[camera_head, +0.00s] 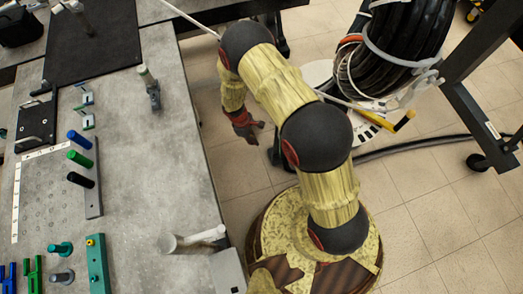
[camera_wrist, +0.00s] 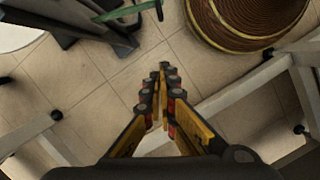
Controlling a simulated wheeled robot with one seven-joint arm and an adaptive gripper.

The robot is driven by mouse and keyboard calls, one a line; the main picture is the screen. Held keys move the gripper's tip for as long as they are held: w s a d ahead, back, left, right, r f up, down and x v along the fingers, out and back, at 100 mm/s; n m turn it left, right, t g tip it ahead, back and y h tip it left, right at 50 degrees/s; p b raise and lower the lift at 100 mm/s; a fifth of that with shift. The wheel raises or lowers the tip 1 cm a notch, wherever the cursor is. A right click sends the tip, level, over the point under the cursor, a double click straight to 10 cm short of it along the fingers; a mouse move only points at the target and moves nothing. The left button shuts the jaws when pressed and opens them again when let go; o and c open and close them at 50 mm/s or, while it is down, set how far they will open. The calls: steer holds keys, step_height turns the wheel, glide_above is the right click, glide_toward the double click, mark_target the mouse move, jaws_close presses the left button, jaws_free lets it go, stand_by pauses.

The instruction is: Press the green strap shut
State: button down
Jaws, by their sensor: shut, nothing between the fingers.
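My gripper (camera_wrist: 163,68) points down at the tiled floor, its fingers together and empty. In the head view my gripper (camera_head: 254,138) hangs beside the right edge of the grey table, partly hidden under my arm. A thin green strip (camera_wrist: 126,11) crosses a dark part at the top of the wrist view, apart from my fingers. I cannot tell whether it is the green strap. I make out no clear green strap in the head view.
The grey table (camera_head: 185,120) at left holds a green peg (camera_head: 80,158), a green block (camera_head: 97,262) and a white pipe (camera_head: 193,238). A black coil (camera_head: 405,35) with white bands stands at upper right by a dark frame (camera_head: 470,110). Floor lies between.

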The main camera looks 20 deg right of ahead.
steer(key=s+d+f+b, duration=0.3)
steer(key=d+f+b, duration=0.1)
steer(key=f, duration=0.5)
steer(key=shift+s+d, duration=0.15)
steer(key=shift+d, duration=0.65)
steer(key=shift+f, duration=0.15)
steer(key=shift+s+d+n, duration=0.25)
steer(key=shift+s+n, duration=0.05)
steer(key=shift+n, duration=0.2)
